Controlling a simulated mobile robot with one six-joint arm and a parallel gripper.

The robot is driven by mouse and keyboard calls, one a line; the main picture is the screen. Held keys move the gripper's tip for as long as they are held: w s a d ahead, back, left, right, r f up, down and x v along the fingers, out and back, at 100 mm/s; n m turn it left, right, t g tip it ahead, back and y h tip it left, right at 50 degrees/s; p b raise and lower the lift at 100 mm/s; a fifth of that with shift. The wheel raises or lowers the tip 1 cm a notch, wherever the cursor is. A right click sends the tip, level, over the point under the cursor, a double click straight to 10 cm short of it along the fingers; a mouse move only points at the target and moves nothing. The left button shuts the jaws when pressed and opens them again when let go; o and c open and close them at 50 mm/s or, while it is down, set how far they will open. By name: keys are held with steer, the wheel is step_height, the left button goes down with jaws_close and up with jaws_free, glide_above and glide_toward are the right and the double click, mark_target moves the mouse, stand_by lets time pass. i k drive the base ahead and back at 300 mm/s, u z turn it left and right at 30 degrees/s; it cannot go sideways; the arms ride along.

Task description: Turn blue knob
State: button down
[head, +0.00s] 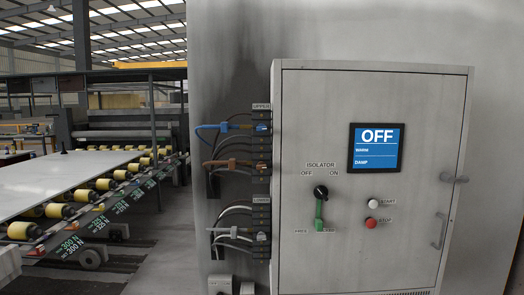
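No blue knob can be made out in the head view. The rotary control in view is a black isolator knob (320,191) on the grey cabinet door (300,130), between the printed words OFF and ON. Blue shows on the screen (375,148), which reads OFF, WARM and DAMP, and on a blue cable and plug (215,127) at the upper terminal block. My gripper is not in view.
A white START button (373,202) and a red STOP button (371,222) sit right of the isolator. A door handle (440,231) sticks out at the right. Brown and grey cables hang left of the cabinet. A roller conveyor (75,195) stands at the left.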

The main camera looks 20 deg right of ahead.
mark_target(261, 128)
steer(key=k, duration=1.3)
steer(key=u, duration=0.3)
steer(key=i, duration=0.5)
steer(key=u, duration=0.9)
steer(key=i, duration=0.8)
steer(key=u, duration=0.35)
